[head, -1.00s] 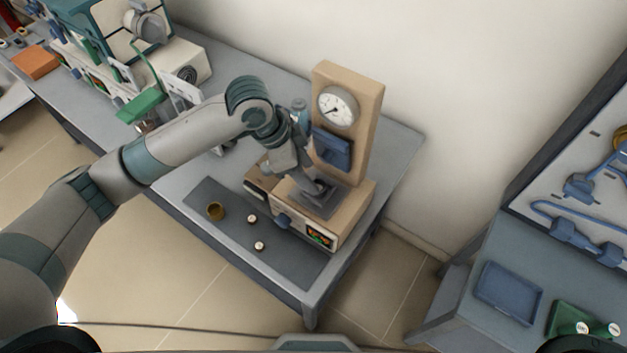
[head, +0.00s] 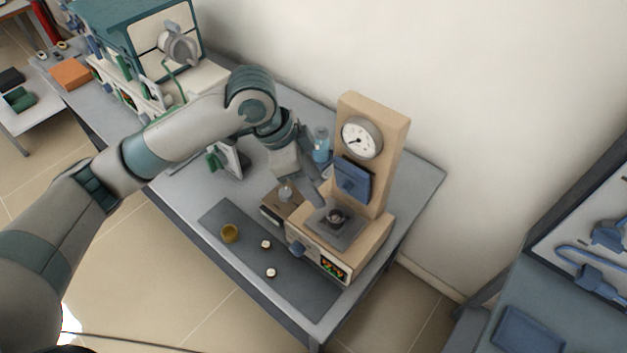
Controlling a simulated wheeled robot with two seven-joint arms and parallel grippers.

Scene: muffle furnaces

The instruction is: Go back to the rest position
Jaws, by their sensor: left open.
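My left arm comes in from the left over the table. Its gripper (head: 314,194) points down just left of the beige device (head: 372,150) with a round gauge and a blue block. The gripper is open, and its fingers are small and partly hidden by the wrist. A small dark round piece (head: 336,216) sits on the grey plate (head: 352,232) of this device, apart from the gripper. My right gripper is not in view.
A dark mat (head: 300,289) on the grey table holds a brass cup (head: 229,233) and two small white-topped pieces (head: 266,244). A blue bottle (head: 321,145) stands behind the gripper. A teal furnace (head: 160,40) stands at the back left. A blue tray (head: 527,335) lies at lower right.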

